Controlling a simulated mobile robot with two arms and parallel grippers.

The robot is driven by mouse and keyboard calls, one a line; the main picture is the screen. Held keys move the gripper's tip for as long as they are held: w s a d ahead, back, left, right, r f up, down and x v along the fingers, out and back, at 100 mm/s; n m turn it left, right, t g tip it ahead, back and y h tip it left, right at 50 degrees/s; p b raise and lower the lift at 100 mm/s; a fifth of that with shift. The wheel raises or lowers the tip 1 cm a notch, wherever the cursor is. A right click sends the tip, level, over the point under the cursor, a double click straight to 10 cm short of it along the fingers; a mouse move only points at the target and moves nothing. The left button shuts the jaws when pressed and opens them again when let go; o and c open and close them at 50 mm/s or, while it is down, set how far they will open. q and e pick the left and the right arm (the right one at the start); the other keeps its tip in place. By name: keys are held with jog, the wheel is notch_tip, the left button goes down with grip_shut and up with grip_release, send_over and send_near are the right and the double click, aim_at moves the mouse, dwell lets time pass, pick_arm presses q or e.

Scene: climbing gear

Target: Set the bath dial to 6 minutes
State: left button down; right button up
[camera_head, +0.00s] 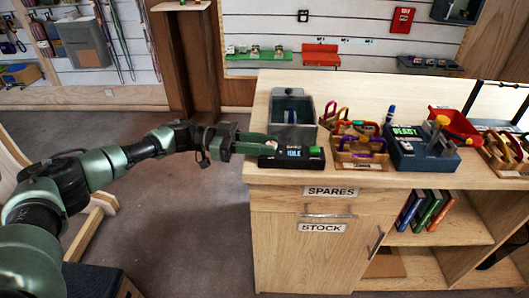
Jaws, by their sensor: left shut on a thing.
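The bath looks to be the grey open-topped tank (305,133) on the counter's left end. In front of it lies a low black control box (313,160) with a lit display reading "IDLE" and a green button (314,150) at its right. My left gripper (269,146) reaches in from the left, its green fingers at the left end of this box. It is shut on what seems to be the dial there; the fingers hide the dial, so its setting cannot be read. My right gripper is out of view.
On the counter (262,115) to the right are a wooden rack of coloured carabiners (361,150), a dark device with a "READY" display (420,153) and a red scoop-like tray (455,124). Open floor lies left of the counter.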

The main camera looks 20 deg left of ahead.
pick_arm(q)
jog(key=shift+w+m+g+b, duration=0.15)
jog(key=shift+m+g+b, duration=0.6)
jog(key=shift+g, duration=0.35)
jog(key=shift+r, duration=0.1)
jog(key=c, duration=1.2)
grip_release()
jog(key=shift+o, duration=0.2)
jog(key=shift+r, duration=0.1)
